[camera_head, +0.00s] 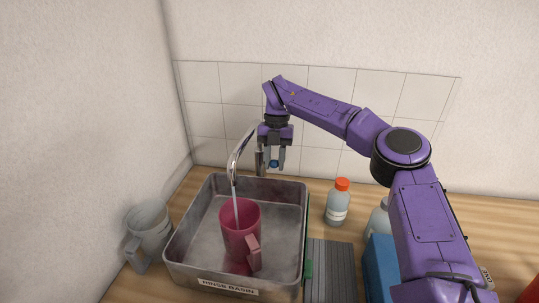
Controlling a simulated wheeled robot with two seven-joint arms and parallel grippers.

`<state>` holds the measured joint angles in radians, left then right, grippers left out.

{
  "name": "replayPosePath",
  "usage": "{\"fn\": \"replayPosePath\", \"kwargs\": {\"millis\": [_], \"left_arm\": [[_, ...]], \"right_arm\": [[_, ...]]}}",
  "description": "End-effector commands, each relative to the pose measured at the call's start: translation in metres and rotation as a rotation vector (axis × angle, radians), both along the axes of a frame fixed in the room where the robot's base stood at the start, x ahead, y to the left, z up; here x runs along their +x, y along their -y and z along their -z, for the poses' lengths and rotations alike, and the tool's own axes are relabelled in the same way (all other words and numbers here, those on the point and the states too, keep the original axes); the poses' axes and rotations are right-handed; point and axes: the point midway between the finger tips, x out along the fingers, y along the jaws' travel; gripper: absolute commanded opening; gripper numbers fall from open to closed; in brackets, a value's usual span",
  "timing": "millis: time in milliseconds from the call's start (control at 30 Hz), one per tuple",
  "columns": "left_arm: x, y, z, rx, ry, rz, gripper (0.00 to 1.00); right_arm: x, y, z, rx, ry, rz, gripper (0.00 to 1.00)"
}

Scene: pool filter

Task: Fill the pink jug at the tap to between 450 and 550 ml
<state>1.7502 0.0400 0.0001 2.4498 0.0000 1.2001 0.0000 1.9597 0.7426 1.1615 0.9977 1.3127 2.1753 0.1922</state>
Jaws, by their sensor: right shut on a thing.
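The pink jug (240,232) stands upright in the metal rinse basin (296,215), its handle toward the front right. The tap spout (236,160) curves over the basin, and a thin stream of water runs from it into the jug. The water level and any scale marks cannot be read. My right gripper (274,163) is behind the basin at the tap, pointing down, shut on a small blue part that looks like the tap's knob. The fingers partly hide it. My left gripper is not in view.
A clear jug (149,228) stands left of the basin. To the right are a bottle with an orange cap (338,203), a grey ribbed mat (330,270), another bottle (378,220) and a blue box (379,270), partly behind my right arm. A tiled wall closes the back.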

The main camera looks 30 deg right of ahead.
Motion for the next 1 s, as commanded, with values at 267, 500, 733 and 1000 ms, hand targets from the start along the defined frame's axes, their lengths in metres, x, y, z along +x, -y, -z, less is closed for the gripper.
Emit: {"fn": "replayPosePath", "kwargs": {"millis": [267, 500, 733, 1000], "left_arm": [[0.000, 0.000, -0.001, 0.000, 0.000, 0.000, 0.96], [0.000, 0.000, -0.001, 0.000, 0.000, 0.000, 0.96], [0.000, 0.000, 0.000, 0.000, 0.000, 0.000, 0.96], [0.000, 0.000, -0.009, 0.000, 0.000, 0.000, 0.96]], "right_arm": [[0.004, -0.002, 0.000, -0.002, 0.001, -0.002, 0.00], [0.005, -0.004, 0.000, -0.001, 0.000, -0.006, 0.53], [0.006, -0.004, -0.006, -0.002, 0.001, -0.005, 0.53], [0.017, 0.006, -0.068, -0.004, 0.001, -0.003, 0.53]]}}
